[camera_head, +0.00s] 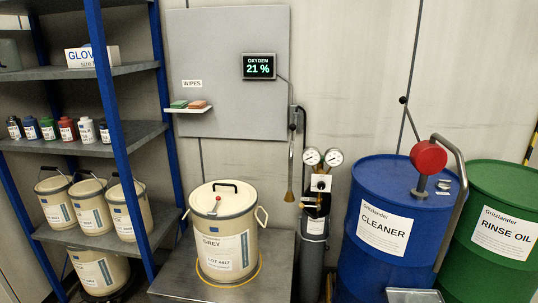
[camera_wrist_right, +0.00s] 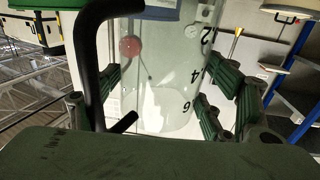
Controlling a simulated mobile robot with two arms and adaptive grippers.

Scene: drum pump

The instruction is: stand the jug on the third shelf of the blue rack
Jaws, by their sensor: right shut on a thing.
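The jug (camera_wrist_right: 165,85) shows only in the right wrist view. It is clear, with black figures 2, 4 and 6 on its wall. My right gripper (camera_wrist_right: 158,92) is shut on the jug, with its green and grey fingers on either side. A black bent bar, which looks like the jug's handle (camera_wrist_right: 97,70), stands at the left of it. The blue rack (camera_head: 104,80) stands at the left of the head view, with several grey shelves. Neither gripper is in the head view, and my left gripper is in no view.
Rack shelves hold a glove box (camera_head: 92,56), small bottles (camera_head: 67,130) and cream pails (camera_head: 90,205). A large cream pail (camera_head: 222,230) stands on a grey bench. The blue drum (camera_head: 385,225) with a red pump (camera_head: 428,157) and a green drum (camera_head: 500,220) stand at right.

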